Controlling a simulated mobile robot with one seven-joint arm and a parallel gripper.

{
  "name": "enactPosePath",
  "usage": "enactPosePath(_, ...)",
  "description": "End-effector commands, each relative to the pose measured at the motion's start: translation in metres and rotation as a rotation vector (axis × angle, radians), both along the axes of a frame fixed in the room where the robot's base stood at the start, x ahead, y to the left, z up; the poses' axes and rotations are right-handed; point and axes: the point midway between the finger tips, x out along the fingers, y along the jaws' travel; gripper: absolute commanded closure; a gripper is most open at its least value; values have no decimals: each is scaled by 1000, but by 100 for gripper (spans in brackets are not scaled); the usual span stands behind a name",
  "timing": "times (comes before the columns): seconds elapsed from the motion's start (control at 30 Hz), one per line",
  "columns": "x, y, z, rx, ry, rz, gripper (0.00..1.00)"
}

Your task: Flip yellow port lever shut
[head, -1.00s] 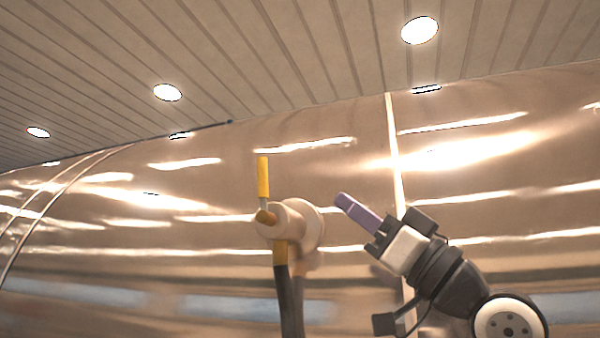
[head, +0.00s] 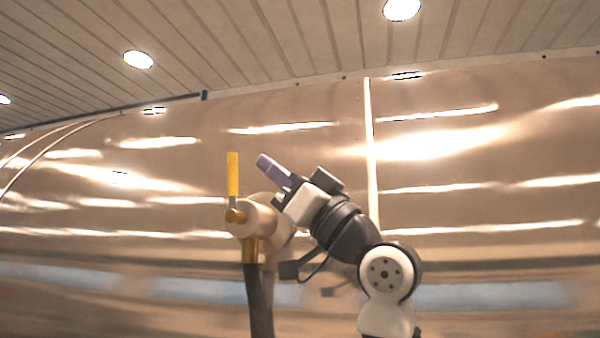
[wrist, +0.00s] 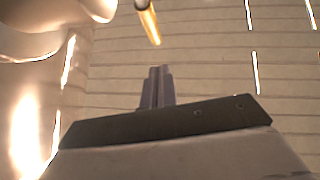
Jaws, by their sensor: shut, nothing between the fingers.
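The yellow port lever (head: 233,175) stands upright above a pale port (head: 266,218) on the shiny chamber wall. My gripper (head: 262,159) is shut and empty, its purple fingers pointing up and left. In the head view the fingertips are a short way right of the lever, near its top, with a gap between them. In the wrist view the shut fingers (wrist: 156,88) point away from the camera, and the yellow lever (wrist: 149,22) shows at the top, just left of them and apart. The pale port (wrist: 40,25) fills the upper left corner there.
A yellow fitting with a dark hose (head: 260,300) hangs below the port. The curved metal chamber wall (head: 480,255) is close behind the arm, with a bright vertical seam (head: 371,150). The space above the lever is clear.

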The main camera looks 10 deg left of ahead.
Motion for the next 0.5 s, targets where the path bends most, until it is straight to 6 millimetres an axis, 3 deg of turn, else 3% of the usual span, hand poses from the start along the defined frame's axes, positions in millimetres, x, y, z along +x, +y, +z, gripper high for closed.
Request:
enactPosePath(0.2,7,29,-2,0,0,1,100)
enactPosePath(0.5,9,36,-5,1,0,-1,100)
